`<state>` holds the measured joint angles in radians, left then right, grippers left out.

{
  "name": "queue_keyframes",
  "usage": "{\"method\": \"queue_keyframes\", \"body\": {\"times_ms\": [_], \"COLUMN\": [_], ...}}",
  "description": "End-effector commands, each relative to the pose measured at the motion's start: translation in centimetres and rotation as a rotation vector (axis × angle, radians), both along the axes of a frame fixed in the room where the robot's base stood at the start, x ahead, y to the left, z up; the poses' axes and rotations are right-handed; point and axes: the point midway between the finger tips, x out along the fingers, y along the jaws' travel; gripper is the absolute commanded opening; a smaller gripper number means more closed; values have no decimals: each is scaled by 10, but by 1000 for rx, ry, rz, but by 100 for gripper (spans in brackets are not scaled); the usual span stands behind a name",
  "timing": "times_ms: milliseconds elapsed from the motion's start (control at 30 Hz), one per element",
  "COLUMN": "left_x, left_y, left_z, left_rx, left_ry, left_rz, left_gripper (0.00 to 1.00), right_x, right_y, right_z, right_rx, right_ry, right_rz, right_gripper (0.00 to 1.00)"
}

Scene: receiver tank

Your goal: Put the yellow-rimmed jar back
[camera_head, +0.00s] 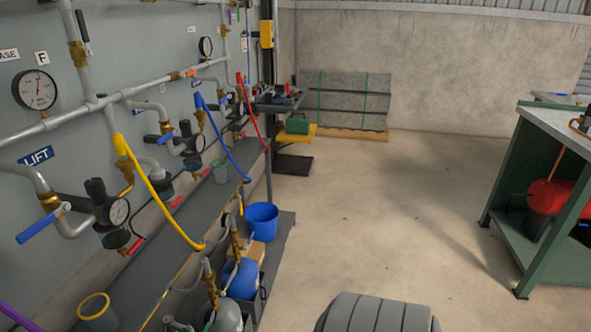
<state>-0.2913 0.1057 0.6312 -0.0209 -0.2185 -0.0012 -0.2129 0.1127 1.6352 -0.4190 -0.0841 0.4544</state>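The yellow-rimmed jar (97,307) stands at the lower left in the head view, on the long dark grey shelf (150,262) below the pipe wall. It is a greyish cup with a yellow ring at its mouth, and its base is partly cut off or hidden near the picture's bottom edge. A similar greenish jar (220,171) without a yellow rim stands farther along the shelf. Dark bowls hang under the regulators, one of them below the nearest gauge (118,211). Neither of my grippers is in view.
A yellow hose (160,190) hangs down over the shelf's front edge. A blue bucket (262,221) and a blue tank (240,278) stand low in front of the shelf. A green-framed workbench (550,122) is at the right.

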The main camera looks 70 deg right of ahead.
Motion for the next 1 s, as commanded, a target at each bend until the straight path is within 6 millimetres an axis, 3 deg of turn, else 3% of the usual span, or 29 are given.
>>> {"method": "queue_keyframes", "body": {"times_ms": [33, 133, 167, 200, 267, 300, 400, 500, 567, 867, 1000], "left_x": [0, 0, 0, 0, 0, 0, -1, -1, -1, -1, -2], "left_y": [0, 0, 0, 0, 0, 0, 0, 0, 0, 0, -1], "left_z": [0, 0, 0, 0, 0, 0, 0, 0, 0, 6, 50], "left_rx": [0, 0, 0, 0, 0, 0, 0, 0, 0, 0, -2], "left_ry": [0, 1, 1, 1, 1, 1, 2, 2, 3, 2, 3], "left_rz": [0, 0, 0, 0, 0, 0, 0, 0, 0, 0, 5], "left_gripper": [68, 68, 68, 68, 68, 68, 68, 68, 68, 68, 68], "right_x": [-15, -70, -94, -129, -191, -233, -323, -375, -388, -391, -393], "right_y": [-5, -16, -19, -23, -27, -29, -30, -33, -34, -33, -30], "right_z": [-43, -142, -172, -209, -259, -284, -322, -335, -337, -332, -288], "right_rx": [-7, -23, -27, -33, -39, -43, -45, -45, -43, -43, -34], "right_ry": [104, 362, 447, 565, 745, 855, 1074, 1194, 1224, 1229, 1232], "right_rz": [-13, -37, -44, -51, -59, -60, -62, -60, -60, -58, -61], "right_gripper": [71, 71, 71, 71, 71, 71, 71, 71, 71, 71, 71]}}
